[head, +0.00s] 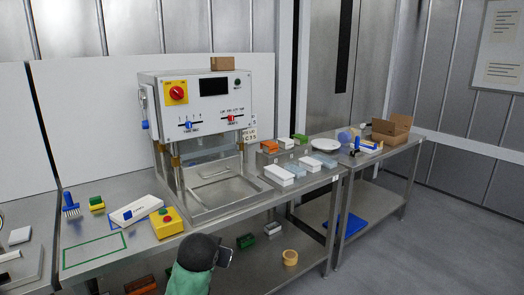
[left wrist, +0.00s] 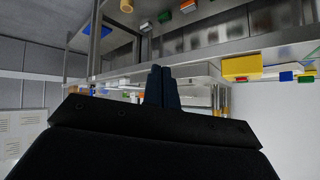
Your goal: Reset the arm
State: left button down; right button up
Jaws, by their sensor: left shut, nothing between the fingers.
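My left gripper (head: 226,257) is at the bottom middle of the head view, in front of the steel table's front edge. Its dark arm end partly hides the lower shelf. In the left wrist view, the fingers of the left gripper (left wrist: 162,86) are together with nothing between them. That view is turned upside down. My right gripper is in neither view.
The steel table (head: 110,268) carries a press machine (head: 203,110), a yellow button box (head: 167,222) and a white box (head: 137,210). The lower shelf holds a tape roll (head: 290,257) and blocks. A second table (head: 375,160) stands right; floor there is clear.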

pick_arm(q)
jog(key=s+f+g, duration=0.2)
jog(key=s+f, duration=0.7)
jog(key=s, duration=0.4)
jog(key=s+a+f+g, duration=0.1)
jog(key=s+f+g, duration=0.2)
jog(key=s+f, duration=0.6)
jog(key=s+f+n+g+h, duration=0.1)
jog(key=s+f, duration=0.8)
jog(key=s, duration=1)
jog(key=shift+a+f+g, duration=0.35)
jog(key=shift+f+g, duration=0.05)
jog(key=shift+g, duration=0.4)
